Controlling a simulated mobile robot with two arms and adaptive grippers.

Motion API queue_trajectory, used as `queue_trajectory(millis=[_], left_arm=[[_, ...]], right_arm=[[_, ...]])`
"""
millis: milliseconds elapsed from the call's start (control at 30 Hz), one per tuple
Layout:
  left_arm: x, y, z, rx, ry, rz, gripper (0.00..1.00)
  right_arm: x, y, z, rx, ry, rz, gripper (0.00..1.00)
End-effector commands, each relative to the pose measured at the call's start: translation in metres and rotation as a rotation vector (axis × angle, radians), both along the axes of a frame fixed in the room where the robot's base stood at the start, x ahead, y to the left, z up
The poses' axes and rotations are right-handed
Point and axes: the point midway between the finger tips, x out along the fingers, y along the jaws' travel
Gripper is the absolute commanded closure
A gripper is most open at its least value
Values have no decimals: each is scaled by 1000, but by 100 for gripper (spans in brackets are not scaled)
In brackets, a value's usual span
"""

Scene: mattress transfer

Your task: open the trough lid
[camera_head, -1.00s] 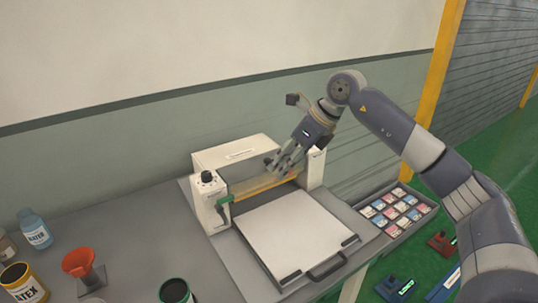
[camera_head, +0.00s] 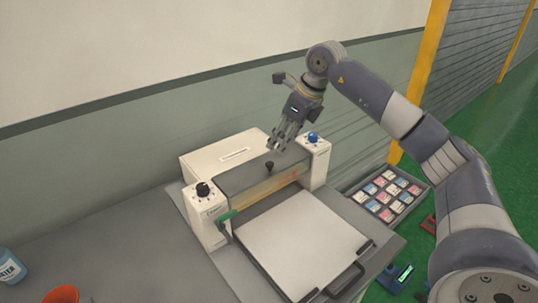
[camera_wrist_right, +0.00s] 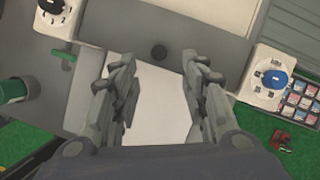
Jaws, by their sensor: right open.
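The trough lid (camera_head: 240,181) is a dark grey cover across the white machine, between its two end posts. It looks shut, and a small black knob (camera_head: 269,166) stands on it. My right gripper (camera_head: 275,147) is above the lid, with its fingers pointing down toward the knob. Nothing is between the fingers. My left gripper is not in view.
The left post has a black dial (camera_head: 203,190), and the right post has a blue knob (camera_head: 313,137) close to my right gripper. A white plate (camera_head: 300,240) with a black handle lies in front. A tray of colored cards (camera_head: 352,186) is at the right.

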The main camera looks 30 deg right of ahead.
Motion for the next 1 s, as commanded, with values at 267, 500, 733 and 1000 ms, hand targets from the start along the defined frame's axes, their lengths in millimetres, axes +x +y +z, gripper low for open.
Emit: queue_trajectory(millis=[267,500,733,1000], left_arm=[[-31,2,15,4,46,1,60],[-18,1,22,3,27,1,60],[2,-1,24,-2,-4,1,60],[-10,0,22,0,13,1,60]], right_arm=[[17,10,-48,0,5,2,59],[27,14,-74,0,1,0,59],[29,15,-79,0,0,0,59],[29,15,-79,0,0,0,93]])
